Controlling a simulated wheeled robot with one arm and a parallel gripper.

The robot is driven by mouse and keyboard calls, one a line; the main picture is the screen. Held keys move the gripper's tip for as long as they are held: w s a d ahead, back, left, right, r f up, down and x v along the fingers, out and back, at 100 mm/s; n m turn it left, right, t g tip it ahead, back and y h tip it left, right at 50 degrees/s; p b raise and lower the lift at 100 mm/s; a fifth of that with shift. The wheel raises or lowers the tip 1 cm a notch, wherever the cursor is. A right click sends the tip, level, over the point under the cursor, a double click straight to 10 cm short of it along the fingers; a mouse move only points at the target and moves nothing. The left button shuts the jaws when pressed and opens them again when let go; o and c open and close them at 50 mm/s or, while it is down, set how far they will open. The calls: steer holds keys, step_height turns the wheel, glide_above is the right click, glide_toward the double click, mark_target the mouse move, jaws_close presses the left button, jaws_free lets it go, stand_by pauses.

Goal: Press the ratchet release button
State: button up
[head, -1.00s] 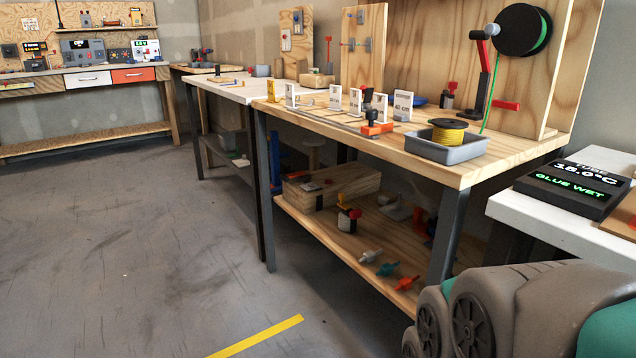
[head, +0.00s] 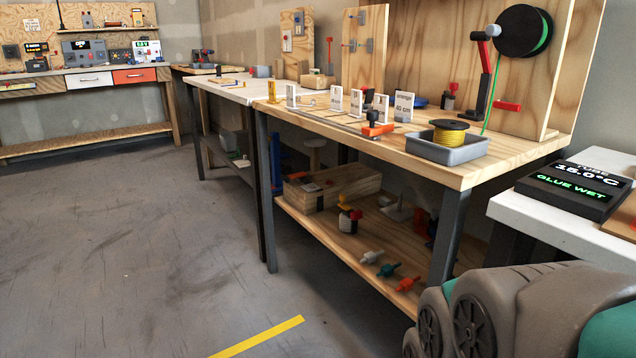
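I cannot make out a ratchet release button for certain in the head view. A dark upright lever mechanism with red parts (head: 486,82) stands on the near workbench at the right, beside a black reel (head: 523,32) with green line on a wooden backboard. An orange-red block with a dark knob (head: 377,128) sits at the front end of a rail on the same bench. Whether either carries the button is too small to tell. My gripper is out of view; only part of my arm shows at the lower right.
The near workbench (head: 470,172) holds a grey tray (head: 446,150) with a yellow spool and several white cards. A black display (head: 575,187) reading "GLUE WET" lies on a white table at right. Grey floor (head: 130,250) at left is clear, with a yellow stripe (head: 258,337).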

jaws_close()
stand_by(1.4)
